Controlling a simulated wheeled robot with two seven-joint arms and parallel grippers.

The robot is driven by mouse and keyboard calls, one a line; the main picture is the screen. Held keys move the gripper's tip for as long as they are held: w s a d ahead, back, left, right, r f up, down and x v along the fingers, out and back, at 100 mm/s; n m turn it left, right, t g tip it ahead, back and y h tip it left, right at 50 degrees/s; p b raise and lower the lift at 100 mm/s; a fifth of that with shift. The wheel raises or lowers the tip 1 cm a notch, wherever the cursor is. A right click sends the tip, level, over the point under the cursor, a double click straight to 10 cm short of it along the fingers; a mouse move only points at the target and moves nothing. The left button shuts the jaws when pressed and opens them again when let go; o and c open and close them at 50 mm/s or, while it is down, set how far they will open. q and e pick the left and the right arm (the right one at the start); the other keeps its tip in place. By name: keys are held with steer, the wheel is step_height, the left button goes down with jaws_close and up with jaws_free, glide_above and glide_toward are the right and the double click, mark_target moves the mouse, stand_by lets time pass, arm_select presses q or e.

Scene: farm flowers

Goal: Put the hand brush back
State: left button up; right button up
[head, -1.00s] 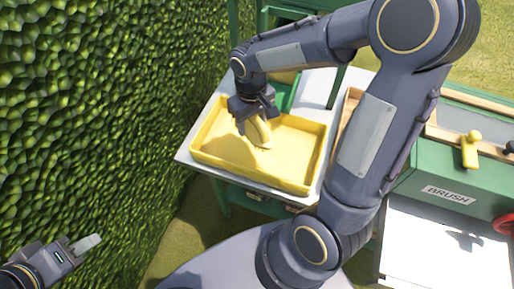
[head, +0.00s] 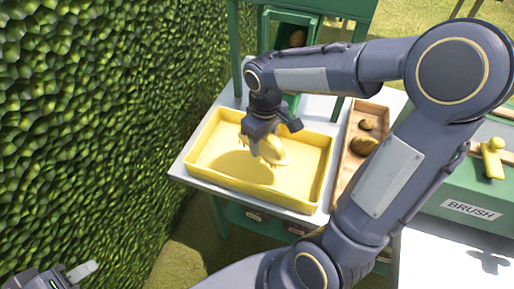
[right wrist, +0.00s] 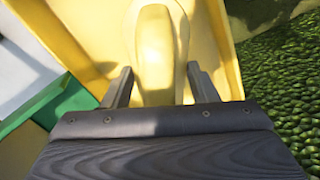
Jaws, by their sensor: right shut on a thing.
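The hand brush (head: 272,152) is a yellow, rounded, long piece. My right gripper (head: 268,138) is shut on it, over the yellow tray (head: 197,160). In the right wrist view the brush (right wrist: 157,50) lies between the two fingers (right wrist: 160,88), with the tray wall (right wrist: 225,45) beside it. I cannot tell whether the brush touches the tray floor, and no bristles show clearly. My left gripper (head: 80,271) is at the bottom left corner, partly cut off, far from the brush. A green unit with a BRUSH label (head: 472,211) stands at the right.
A wooden tray (head: 346,172) with brown lumps sits right of the yellow tray, partly behind my right arm. Another yellow piece (head: 492,158) rests on the green unit. A hedge (head: 100,130) fills the left. A pale surface (head: 450,262) lies below the label.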

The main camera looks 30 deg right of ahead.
steer(key=w+f, duration=0.1)
steer(key=f, duration=0.1)
steer(key=w+f, duration=0.2)
steer(key=shift+w+f, duration=0.2)
steer(key=shift+w, duration=0.05)
steer(key=shift+w+f+b, duration=0.1)
steer(key=shift+f+b, duration=0.2)
steer(key=shift+f, duration=1.25)
steer(key=shift+f, duration=0.2)
steer(key=o, duration=1)
steer(key=shift+c, duration=0.2)
steer(key=shift+r, duration=0.1)
